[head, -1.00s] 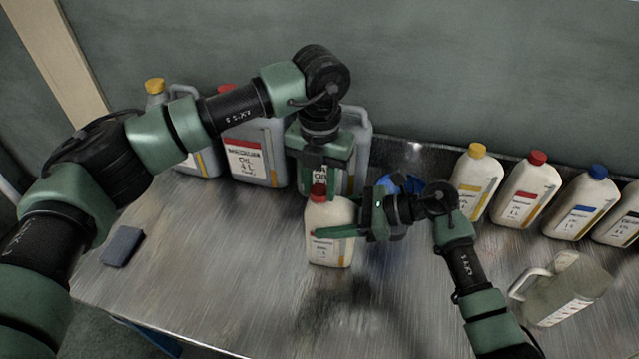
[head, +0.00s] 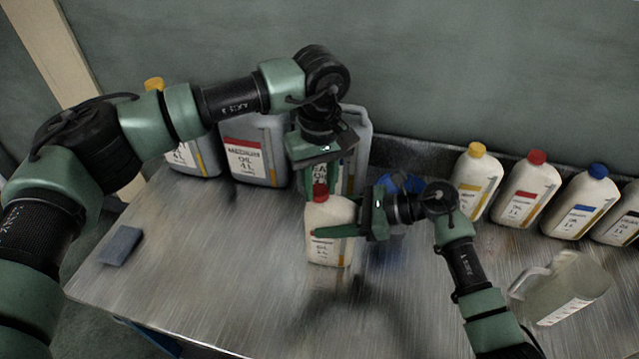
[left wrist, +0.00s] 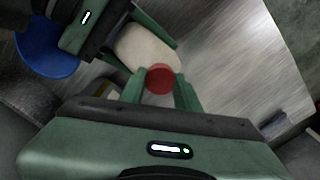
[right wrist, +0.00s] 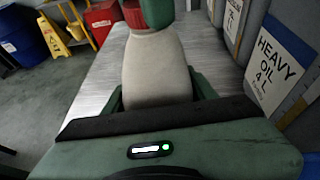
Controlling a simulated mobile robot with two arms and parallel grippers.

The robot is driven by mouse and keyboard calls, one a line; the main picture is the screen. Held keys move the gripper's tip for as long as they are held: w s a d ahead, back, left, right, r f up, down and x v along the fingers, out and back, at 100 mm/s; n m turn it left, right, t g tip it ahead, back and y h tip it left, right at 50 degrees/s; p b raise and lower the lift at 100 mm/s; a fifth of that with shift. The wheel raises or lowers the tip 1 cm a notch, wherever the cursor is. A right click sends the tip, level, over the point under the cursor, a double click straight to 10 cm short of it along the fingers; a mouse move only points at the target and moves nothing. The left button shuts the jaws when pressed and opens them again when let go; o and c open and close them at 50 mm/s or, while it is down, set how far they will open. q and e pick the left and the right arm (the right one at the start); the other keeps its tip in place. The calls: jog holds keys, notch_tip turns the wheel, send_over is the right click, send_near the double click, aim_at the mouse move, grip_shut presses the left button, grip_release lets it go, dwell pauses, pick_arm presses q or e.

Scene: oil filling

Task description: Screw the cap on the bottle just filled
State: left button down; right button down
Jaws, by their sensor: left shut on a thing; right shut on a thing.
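A cream bottle (head: 327,246) stands upright on the metal table, with a red cap (head: 319,191) at its mouth. My right gripper (head: 340,231) is shut around the bottle's body from the right; the bottle also fills the middle of the right wrist view (right wrist: 157,75). My left gripper (head: 319,182) comes down from above and is shut on the red cap. In the left wrist view the red cap (left wrist: 160,79) sits between the green fingers, over the bottle's top. Whether the cap is fully seated on the thread cannot be told.
Large grey canisters (head: 255,150) stand behind on the left. White bottles with yellow, red and blue caps (head: 528,190) line the right back. A blue funnel-like object (head: 398,184) is behind my right gripper. A clear jug (head: 565,288) lies right; a grey block (head: 121,245) lies left.

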pick_arm(q)
jog(key=m, duration=0.3)
jog(key=c, duration=0.9)
grip_release()
jog(key=shift+c, duration=0.2)
jog(key=shift+r, duration=0.1)
notch_tip(320, 180, up, 12)
pick_arm(e)
jog(key=shift+c, duration=2)
grip_release()
jog(key=shift+d, duration=0.1)
